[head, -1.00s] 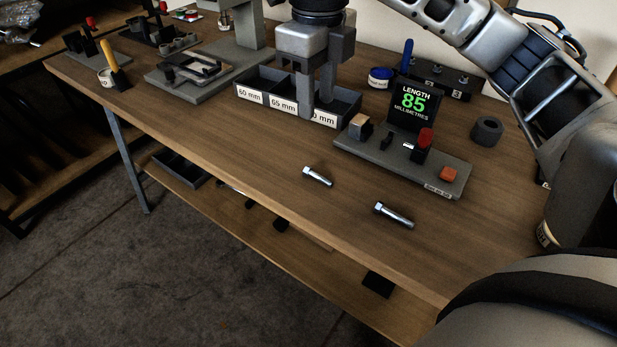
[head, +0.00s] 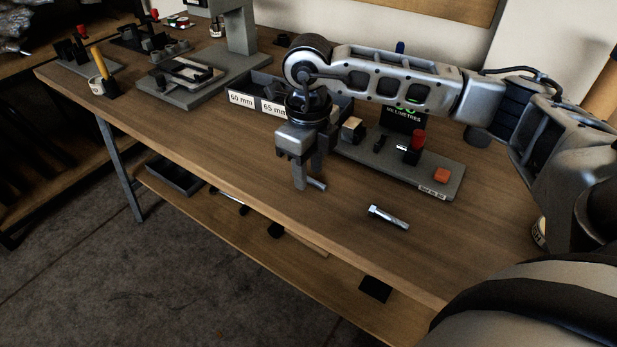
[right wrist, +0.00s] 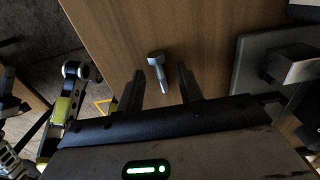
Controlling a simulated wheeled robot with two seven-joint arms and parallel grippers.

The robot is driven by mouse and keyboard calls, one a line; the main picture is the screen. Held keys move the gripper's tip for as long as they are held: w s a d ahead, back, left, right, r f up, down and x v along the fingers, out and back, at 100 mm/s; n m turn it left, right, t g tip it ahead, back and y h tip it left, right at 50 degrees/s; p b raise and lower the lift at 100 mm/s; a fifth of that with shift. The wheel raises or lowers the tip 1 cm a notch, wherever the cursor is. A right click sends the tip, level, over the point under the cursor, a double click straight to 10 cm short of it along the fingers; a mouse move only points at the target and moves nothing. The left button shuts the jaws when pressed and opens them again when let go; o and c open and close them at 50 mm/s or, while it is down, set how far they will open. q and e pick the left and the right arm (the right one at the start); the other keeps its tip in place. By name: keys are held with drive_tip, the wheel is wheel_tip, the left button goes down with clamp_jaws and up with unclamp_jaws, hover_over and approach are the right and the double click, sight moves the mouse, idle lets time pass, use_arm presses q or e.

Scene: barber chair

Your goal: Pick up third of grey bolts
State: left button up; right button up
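One grey bolt (head: 318,184) lies on the wooden bench under my right gripper (head: 307,180), mostly hidden by its fingers in the head view. In the right wrist view this bolt (right wrist: 156,65) shows between the two spread fingertips of my right gripper (right wrist: 160,78), with gaps on both sides. The right gripper is open and points down. Another grey bolt (head: 388,217) lies on the bench to the right and nearer the front edge. My left gripper is not in view.
Labelled bins (head: 240,99) stand behind the gripper, partly hidden by my right arm. A grey gauge base (head: 446,183) with a red knob (head: 418,139) and an orange button (head: 441,175) lies right of it. The bench front left is clear.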

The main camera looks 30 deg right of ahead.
drive_tip(key=shift+f, duration=0.35)
clamp_jaws()
drive_tip(key=shift+r, duration=0.15)
